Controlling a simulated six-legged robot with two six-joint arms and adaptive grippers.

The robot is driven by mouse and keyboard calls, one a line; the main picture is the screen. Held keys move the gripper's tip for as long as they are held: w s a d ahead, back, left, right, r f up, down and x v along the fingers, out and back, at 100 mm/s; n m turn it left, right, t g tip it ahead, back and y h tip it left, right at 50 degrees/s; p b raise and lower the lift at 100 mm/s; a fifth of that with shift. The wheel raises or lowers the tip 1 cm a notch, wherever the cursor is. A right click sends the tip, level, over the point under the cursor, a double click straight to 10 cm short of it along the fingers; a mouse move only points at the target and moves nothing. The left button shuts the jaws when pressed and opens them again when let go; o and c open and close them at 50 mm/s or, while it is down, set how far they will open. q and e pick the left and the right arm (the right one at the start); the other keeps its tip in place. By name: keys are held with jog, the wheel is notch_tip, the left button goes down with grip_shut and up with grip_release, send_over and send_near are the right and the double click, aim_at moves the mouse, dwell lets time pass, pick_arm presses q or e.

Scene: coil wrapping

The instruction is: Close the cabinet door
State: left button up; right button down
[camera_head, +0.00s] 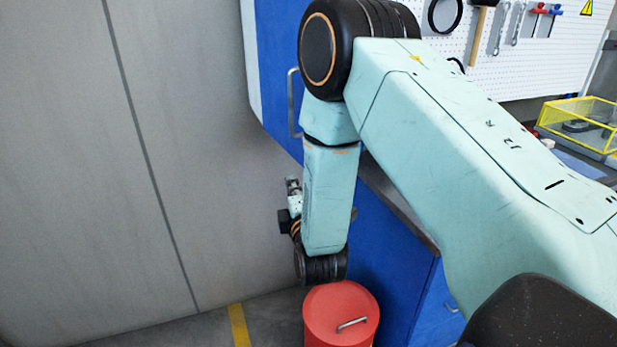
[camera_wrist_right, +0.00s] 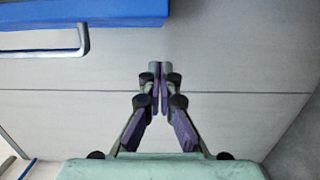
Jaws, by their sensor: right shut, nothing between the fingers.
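A blue cabinet door (camera_head: 278,50) with a pale edge and a metal handle (camera_head: 293,103) shows at the top middle of the head view, partly hidden behind my right arm. I cannot tell how far it stands open. In the right wrist view the door's blue edge (camera_wrist_right: 80,14) and handle (camera_wrist_right: 84,40) are at the upper left. My right gripper (camera_wrist_right: 159,72) is shut and empty, apart from the handle and to its right in that view. In the head view the right gripper (camera_head: 293,188) is small and partly hidden by my arm, below the handle. My left gripper is not in view.
A red lidded bin (camera_head: 340,310) stands on the floor below my arm. A blue lower cabinet (camera_head: 385,255) is behind it. A white pegboard (camera_head: 540,50) with tools and a yellow-framed box (camera_head: 580,122) are at the right. A grey wall (camera_head: 110,180) fills the left.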

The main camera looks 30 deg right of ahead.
jog(key=d+p, duration=0.1)
jog(key=d, duration=0.3)
dwell(0.3)
jog(key=shift+a+r, duration=0.15)
